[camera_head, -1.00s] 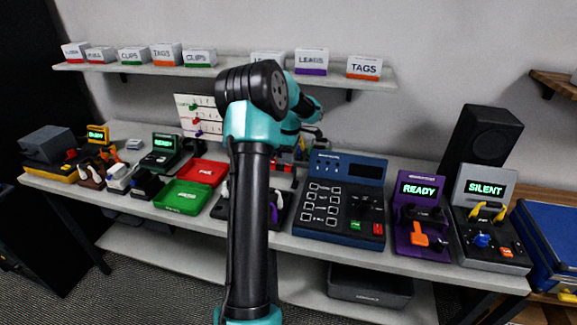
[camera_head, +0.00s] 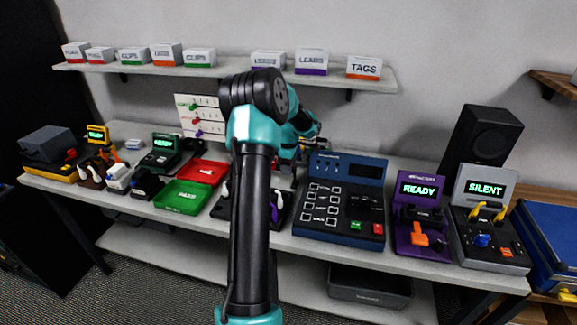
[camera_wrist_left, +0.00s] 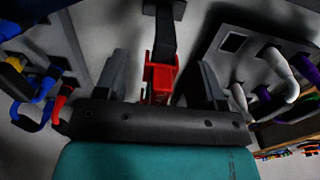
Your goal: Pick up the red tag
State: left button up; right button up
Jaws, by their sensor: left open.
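A red tag (camera_wrist_left: 161,78) shows in the left wrist view, attached to or lying against a dark strap that runs up from it. My left gripper (camera_wrist_left: 158,72) has its two grey fingers apart, one on each side of the red tag. A gap shows between the tag and each finger, so it is not gripped. The tag's lower end is hidden by the gripper body. In the head view my left arm (camera_head: 252,215) crosses the middle, and its gripper is mostly hidden behind the arm. My right gripper is not seen.
White hooks (camera_wrist_left: 280,72) on a dark plate stand right of the gripper; blue clips (camera_wrist_left: 40,90) are at left. On the bench are a green tray (camera_head: 182,197), a red tray (camera_head: 203,171), a blue keypad console (camera_head: 340,200) and a purple device (camera_head: 422,225). Labelled boxes line the shelf (camera_head: 225,68).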

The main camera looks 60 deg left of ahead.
pick_arm(q)
jog(key=shift+c, duration=0.3)
jog(key=c, duration=0.9)
jog(key=shift+r, duration=0.1)
jog(key=shift+c, duration=0.2)
jog(key=shift+d+r, duration=0.1)
jog(key=shift+r, duration=1.65)
jog(key=s+d, duration=0.4)
jog(key=d, duration=0.3)
jog(key=s+d+r, duration=0.1)
jog(key=s+d, duration=0.2)
jog(key=d, duration=0.4)
jog(key=shift+s+r, duration=0.15)
jog(key=shift+s, duration=0.2)
jog(key=shift+r, duration=1.5)
